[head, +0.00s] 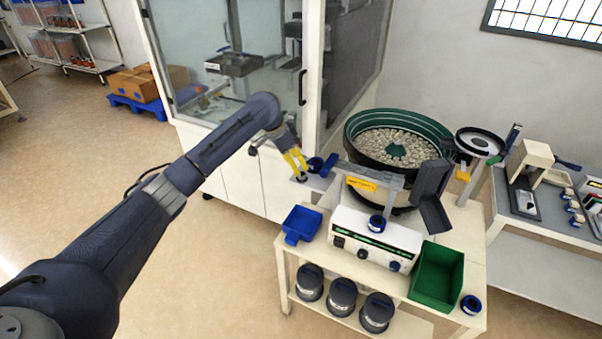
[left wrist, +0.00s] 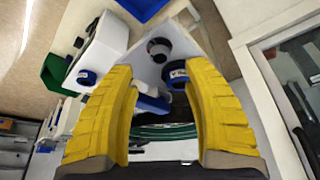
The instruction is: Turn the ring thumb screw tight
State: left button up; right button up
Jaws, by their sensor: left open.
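My left gripper (head: 298,167) is open, its yellow fingers pointing down at the left end of the feeder's track. In the left wrist view, the open fingers (left wrist: 160,72) have a dark round piece with a blue labelled band (left wrist: 177,76) between them, nearer the right finger. The same blue-banded piece (head: 315,164) shows just right of the fingers in the head view. A small black knob (left wrist: 158,48) stands on a white plate beyond it; it also shows below the fingertips (head: 301,179). I cannot tell which is the ring thumb screw. No contact is evident.
The bowl feeder (head: 398,118) holds many pale parts. A grey track (head: 378,175) runs in front of it. A white controller (head: 348,236), blue bin (head: 301,224) and green bin (head: 437,275) stand nearby. A glazed cabinet (head: 225,60) is behind my left arm.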

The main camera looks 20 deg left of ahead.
aim_at(302, 174)
pick_arm(q)
jog(key=shift+x, duration=2.9)
jog(key=shift+o, duration=0.2)
grip_shut()
jog(key=shift+r, duration=0.1)
